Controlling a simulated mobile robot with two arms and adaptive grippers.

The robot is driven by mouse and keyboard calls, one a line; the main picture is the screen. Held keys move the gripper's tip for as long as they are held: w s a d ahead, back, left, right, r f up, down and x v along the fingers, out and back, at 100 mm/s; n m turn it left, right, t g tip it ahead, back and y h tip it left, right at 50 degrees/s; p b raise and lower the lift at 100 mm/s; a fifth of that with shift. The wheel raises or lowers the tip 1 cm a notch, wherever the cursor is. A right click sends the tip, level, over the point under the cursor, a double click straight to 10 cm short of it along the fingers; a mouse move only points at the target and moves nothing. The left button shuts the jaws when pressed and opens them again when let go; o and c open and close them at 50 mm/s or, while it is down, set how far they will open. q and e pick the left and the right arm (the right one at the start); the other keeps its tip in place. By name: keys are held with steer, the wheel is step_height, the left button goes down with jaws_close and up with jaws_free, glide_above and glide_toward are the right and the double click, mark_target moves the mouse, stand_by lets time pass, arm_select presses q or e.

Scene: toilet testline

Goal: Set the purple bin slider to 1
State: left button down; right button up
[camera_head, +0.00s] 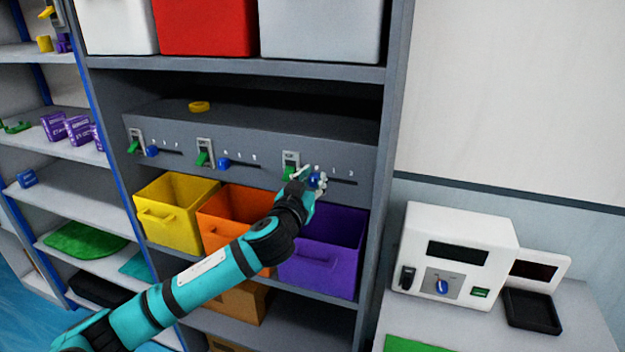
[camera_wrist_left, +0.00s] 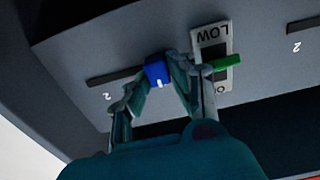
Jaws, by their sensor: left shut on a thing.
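The purple bin (camera_head: 322,262) stands on the shelf under the grey slider panel (camera_head: 250,139). The blue slider knob above it (camera_head: 316,180) is at the left part of its dark slot, near the green switch (camera_head: 289,172). My left gripper (camera_head: 311,183) reaches up to this knob and is shut on it. In the left wrist view the blue knob (camera_wrist_left: 157,72) is between the fingertips of my left gripper (camera_wrist_left: 160,76), with the slot running off to the left. The green switch (camera_wrist_left: 226,65) is close beside the right finger. My right gripper is not in view.
An orange bin (camera_head: 222,220) and a yellow bin (camera_head: 166,210) stand left of the purple one. Two other blue knobs (camera_head: 223,163) (camera_head: 152,151) sit on the panel. A yellow ring (camera_head: 199,106) lies on top. A white device (camera_head: 455,258) stands at right.

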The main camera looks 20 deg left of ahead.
mark_target(334, 176)
arm_select(q)
steer(key=shift+d, duration=0.25)
steer(key=d+b, duration=0.1)
steer(key=d, duration=0.2)
steer(key=shift+s+d, duration=0.1)
steer(key=shift+d, duration=0.3)
steer(key=shift+a, duration=0.15)
steer(key=c, duration=1.2)
jaws_free()
steer(key=shift+o, duration=0.2)
